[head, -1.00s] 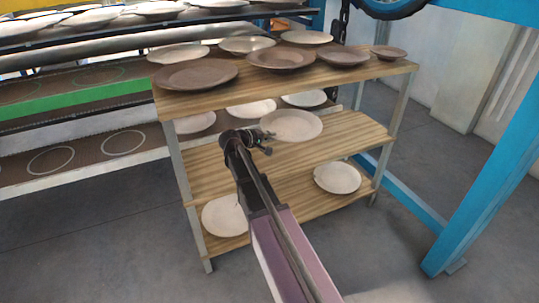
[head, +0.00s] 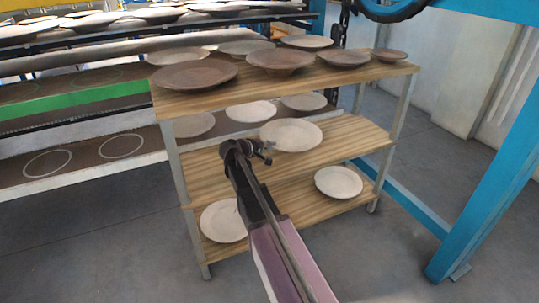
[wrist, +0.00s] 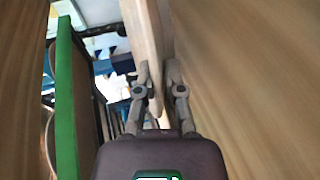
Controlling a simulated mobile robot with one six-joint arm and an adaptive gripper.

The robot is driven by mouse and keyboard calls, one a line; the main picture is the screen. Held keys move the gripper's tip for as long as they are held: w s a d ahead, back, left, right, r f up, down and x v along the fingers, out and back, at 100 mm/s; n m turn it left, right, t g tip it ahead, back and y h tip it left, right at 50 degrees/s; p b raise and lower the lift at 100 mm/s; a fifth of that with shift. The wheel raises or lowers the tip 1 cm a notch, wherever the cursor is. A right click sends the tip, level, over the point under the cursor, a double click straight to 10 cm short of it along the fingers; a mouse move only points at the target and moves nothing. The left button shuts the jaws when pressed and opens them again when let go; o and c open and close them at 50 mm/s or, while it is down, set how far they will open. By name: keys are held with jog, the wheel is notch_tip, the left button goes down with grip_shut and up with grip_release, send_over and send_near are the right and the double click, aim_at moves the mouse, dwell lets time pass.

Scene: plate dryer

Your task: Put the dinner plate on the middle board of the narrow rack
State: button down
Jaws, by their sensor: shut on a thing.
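The narrow rack (head: 180,175) has three wooden boards on metal legs. The pale dinner plate (head: 291,135) is over the middle board (head: 345,140), roughly level, towards its centre. My gripper (head: 262,152) comes in from the front and is shut on the plate's near rim. In the wrist view the plate (wrist: 147,35) shows edge-on at the fingers (wrist: 164,88), close beside the middle board's wood (wrist: 240,80). Whether the plate touches the board is unclear.
The top board (head: 300,85) carries several plates, close above my gripper. The bottom board holds two pale plates, at left (head: 223,221) and right (head: 338,182). A larger dryer rack (head: 70,170) stands behind left. A blue post (head: 480,190) stands at the right.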

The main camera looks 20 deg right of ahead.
jog(key=shift+f+b, duration=1.2)
jog(key=shift+f, duration=0.25)
jog(key=c, duration=0.8)
grip_release()
jog(key=shift+o, duration=0.2)
jog(key=shift+s+a+r, duration=0.15)
jog(key=shift+a+r, duration=0.1)
jog(key=shift+a, duration=0.2)
jog(key=p+v, duration=0.4)
jog(key=v, duration=0.7)
jog(key=shift+f, duration=0.1)
